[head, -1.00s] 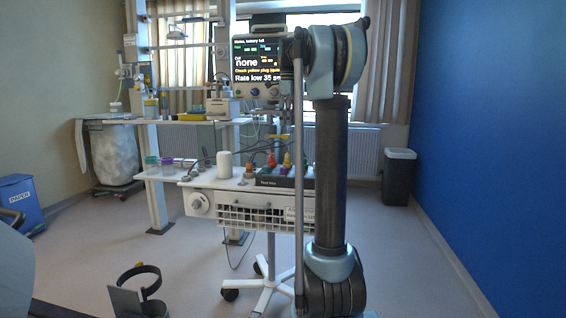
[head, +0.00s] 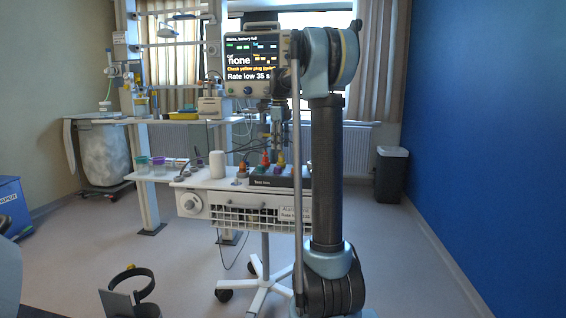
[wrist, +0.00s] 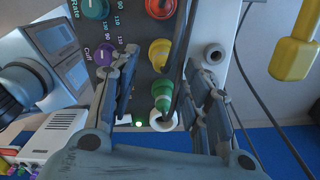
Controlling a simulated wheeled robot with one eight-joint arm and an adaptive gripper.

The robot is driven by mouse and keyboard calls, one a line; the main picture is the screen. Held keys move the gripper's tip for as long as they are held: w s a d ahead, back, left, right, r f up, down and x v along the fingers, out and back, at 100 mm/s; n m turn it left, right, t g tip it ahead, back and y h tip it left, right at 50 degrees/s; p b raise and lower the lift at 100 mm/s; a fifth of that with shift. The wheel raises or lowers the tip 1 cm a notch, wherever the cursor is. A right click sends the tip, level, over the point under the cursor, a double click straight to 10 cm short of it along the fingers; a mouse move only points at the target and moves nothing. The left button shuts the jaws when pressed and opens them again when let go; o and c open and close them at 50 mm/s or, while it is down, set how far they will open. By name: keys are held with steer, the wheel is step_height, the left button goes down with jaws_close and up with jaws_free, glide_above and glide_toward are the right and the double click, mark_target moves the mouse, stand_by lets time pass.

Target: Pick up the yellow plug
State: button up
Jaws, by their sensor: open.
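The yellow plug (wrist: 160,53) stands in a row on a grey panel in the wrist view, between a red plug (wrist: 160,8) and a green plug (wrist: 163,95). In the head view the yellow plug (head: 281,159) stands on the dark test box (head: 262,181), partly hidden by my gripper. My gripper (head: 279,147) points down over the box. In the wrist view my gripper (wrist: 161,62) is open, with its fingers on either side of the yellow and green plugs. Nothing is visibly held. Whether a finger touches a plug, I cannot tell.
A teal knob (wrist: 95,8) and a purple knob (wrist: 105,52) sit left of the plugs. Dark cables run close by the plugs. A white bottle (head: 217,164) stands left of the box. The monitor (head: 252,62) stands behind my arm. Another yellow object (wrist: 295,45) shows at the right.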

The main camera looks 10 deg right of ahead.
mark_target(281, 155)
steer(key=shift+d+f, duration=0.2)
steer(key=shift+f, duration=2.8)
jaws_close()
